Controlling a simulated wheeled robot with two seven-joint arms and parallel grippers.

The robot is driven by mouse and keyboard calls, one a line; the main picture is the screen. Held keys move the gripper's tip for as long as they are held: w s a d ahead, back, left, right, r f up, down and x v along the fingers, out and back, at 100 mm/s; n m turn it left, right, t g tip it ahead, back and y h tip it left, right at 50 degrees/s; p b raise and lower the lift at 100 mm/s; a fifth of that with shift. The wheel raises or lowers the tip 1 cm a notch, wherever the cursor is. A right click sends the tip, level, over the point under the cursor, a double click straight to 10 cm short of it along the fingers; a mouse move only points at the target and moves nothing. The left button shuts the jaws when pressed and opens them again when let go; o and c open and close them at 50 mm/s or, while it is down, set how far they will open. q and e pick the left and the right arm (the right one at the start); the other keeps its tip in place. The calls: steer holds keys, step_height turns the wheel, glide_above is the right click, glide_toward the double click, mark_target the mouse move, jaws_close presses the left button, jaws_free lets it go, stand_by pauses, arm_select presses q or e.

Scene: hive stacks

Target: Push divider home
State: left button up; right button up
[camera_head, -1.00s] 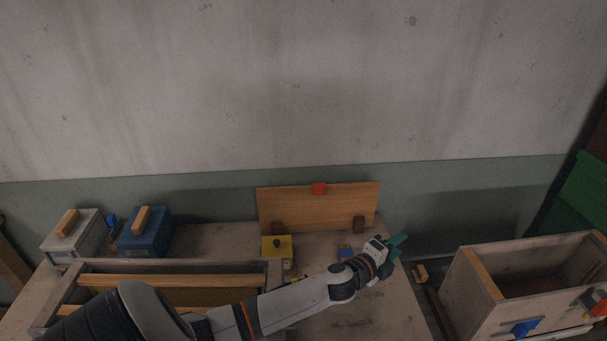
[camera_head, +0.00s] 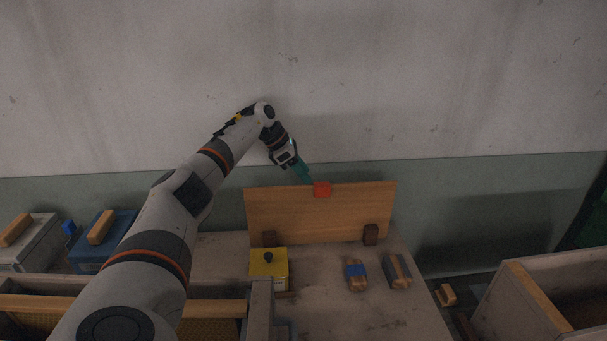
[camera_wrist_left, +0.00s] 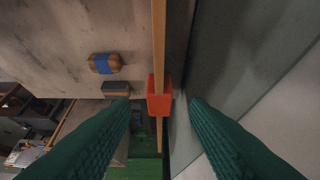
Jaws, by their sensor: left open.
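The divider is probably the upright wooden board (camera_head: 290,213), which stands on its long edge toward the back of the table. A red block (camera_head: 322,189) sits on its top edge. My left gripper (camera_head: 305,176) is open, with green fingers pointing down just above and left of the red block. In the left wrist view the red block (camera_wrist_left: 159,97) and the thin edge of the board (camera_wrist_left: 158,40) lie between the open fingers. I cannot tell if they touch. My right gripper is not in view.
A yellow box (camera_head: 268,270) with a dark knob stands before the board. Blue-banded (camera_head: 356,275) and grey-banded (camera_head: 397,271) brown blocks lie to its right. An open wooden box (camera_head: 540,295) is at right. A framed hive box (camera_head: 262,305) is at front left. The wall is close behind.

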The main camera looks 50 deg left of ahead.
mark_target(315, 185)
arm_select(q)
steer(key=shift+w+d+f, duration=0.15)
steer(key=shift+w+f, duration=0.05)
steer(key=shift+f, duration=0.2)
steer(key=b+x, duration=0.3)
steer(key=x, duration=0.1)
steer(key=shift+w+d+f, duration=0.15)
steer(key=shift+w+f, duration=0.05)
steer(key=shift+w+d+f, duration=0.25)
steer(key=shift+w+f, duration=0.05)
steer(key=shift+f, duration=0.2)
